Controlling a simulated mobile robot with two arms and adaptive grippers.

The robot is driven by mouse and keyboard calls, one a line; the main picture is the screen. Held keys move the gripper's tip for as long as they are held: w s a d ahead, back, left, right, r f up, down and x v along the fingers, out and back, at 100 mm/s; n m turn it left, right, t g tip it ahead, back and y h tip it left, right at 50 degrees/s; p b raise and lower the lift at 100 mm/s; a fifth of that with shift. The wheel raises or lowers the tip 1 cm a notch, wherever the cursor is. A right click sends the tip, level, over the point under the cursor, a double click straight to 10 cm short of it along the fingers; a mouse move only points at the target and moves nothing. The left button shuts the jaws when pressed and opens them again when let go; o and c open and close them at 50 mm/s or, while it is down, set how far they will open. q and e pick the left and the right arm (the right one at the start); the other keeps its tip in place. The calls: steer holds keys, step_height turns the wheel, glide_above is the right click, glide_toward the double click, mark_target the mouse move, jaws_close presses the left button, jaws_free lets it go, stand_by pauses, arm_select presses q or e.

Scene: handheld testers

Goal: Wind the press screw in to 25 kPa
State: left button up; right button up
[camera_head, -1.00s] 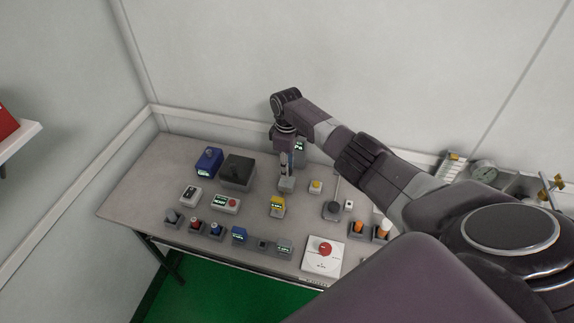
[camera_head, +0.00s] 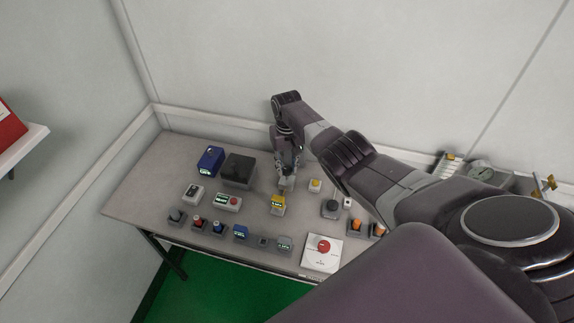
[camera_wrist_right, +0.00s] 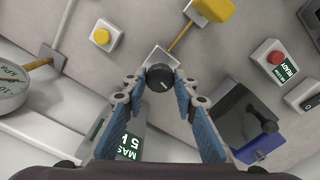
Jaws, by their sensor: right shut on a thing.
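The press screw shows as a dark round knob (camera_wrist_right: 160,77) with a pale mark, on a small pale block, in the right wrist view. My right gripper (camera_wrist_right: 160,88) has its two blue-padded fingers closed on the knob's sides. In the head view the right gripper (camera_head: 287,170) points down at the table's back. A green display (camera_wrist_right: 125,145), upside down and partly covered by a finger, shows "MAS" and "5 k". A yellow tester (camera_wrist_right: 214,8) is joined to the block by a brass-coloured rod; it also shows in the head view (camera_head: 278,202). My left gripper is not in view.
A round dial gauge (camera_wrist_right: 8,85) is cut off at the wrist view's left edge. A dark box (camera_head: 239,168) and a yellow button box (camera_head: 315,185) flank the gripper. Several small devices line the table's front, with a red-button panel (camera_head: 322,252).

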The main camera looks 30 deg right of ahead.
steer(key=m, duration=0.4)
steer(key=shift+w+r+m+p, duration=0.1)
steer(key=shift+r+m+p, duration=0.1)
steer(key=shift+m+p, duration=0.15)
steer(key=m, duration=0.3)
steer(key=shift+w+m, duration=0.1)
steer(key=shift+m, duration=0.15)
steer(key=m, duration=0.4)
steer(key=shift+d+m+p, duration=0.1)
steer(key=shift+m+p, duration=0.2)
steer(key=m, duration=0.3)
steer(key=shift+m, duration=0.3)
steer(key=m, duration=0.9)
steer(key=shift+w+d, duration=0.1)
steer(key=m, duration=0.5)
steer(key=shift+m, duration=0.3)
steer(key=shift+m+b, duration=0.45)
steer(key=shift+m, duration=0.45)
steer(key=shift+f+m+b, duration=0.2)
steer(key=shift+m+b, duration=0.5)
steer(key=m+b, duration=0.4)
steer(key=b, duration=0.8)
steer(key=shift+f+m, duration=0.1)
steer(key=shift+m, duration=0.2)
steer(key=shift+r+b, duration=0.2)
steer(key=shift+b, duration=0.8)
steer(key=shift+r+m, duration=0.1)
steer(key=shift+m, duration=0.2)
